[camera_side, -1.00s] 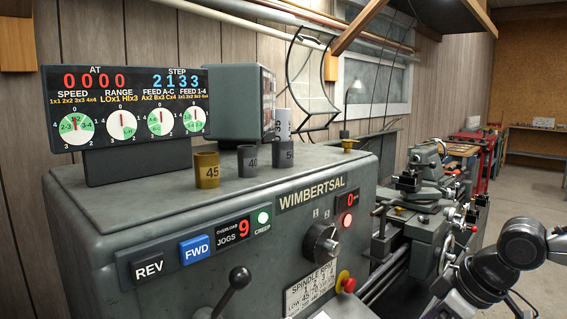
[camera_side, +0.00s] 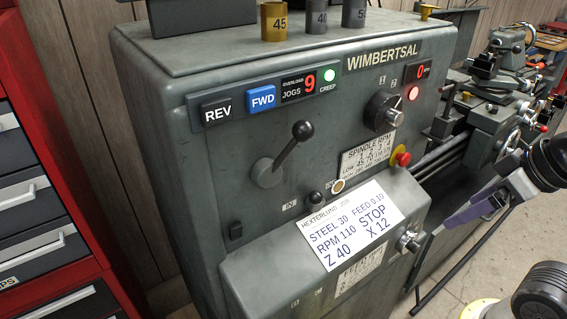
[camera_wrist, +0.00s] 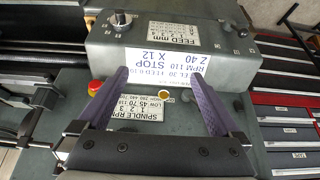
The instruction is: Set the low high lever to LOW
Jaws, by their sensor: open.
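A lever with a black ball knob (camera_side: 303,130) and a grey round hub (camera_side: 266,173) is on the front of the grey lathe headstock (camera_side: 170,125). Its arm slants up and to the right from the hub. I cannot make out LOW or HIGH marks beside it. My gripper (camera_side: 436,231) is at the right in the side view, to the right of the lever and apart from it. The wrist view shows my gripper (camera_wrist: 159,73) with two purple fingers spread wide and nothing held between them. The lever is not visible in the wrist view.
A selector knob (camera_side: 383,112), a red button (camera_side: 402,159) and a spindle RPM plate (camera_side: 367,155) are right of the lever. A white job card (camera_side: 350,228) is on the lower housing. Red drawer cabinets (camera_side: 45,200) stand at the left. Open air lies before the panel.

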